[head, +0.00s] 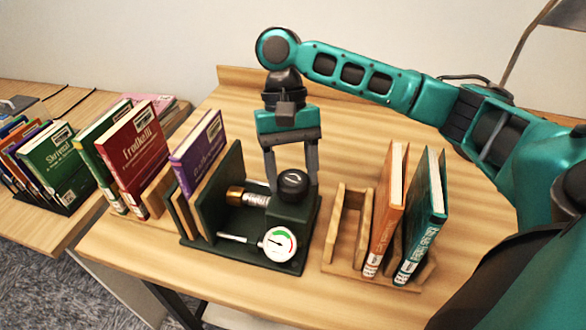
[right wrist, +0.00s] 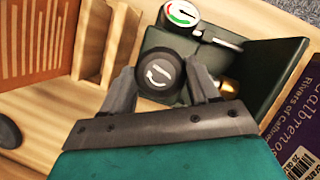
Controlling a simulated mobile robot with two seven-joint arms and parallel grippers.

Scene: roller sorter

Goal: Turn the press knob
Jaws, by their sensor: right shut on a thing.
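The press (head: 222,205) is a dark green frame on the table with a purple book (head: 198,148) standing in it. Its black knob (head: 293,184) sits on top of the right block. A white gauge (head: 279,243) with a coloured band is on its front. My right gripper (head: 292,178) points down from above, with its fingers on either side of the knob. In the right wrist view the knob (right wrist: 157,75) shows a white curved arrow between the two fingertips. The gripper is shut on the knob. My left gripper is not in view.
A wooden rack (head: 343,232) right of the press holds an orange book (head: 385,215) and a teal book (head: 422,225). Red (head: 138,155) and green books stand at left. More books stand on a side table. The table behind the press is clear.

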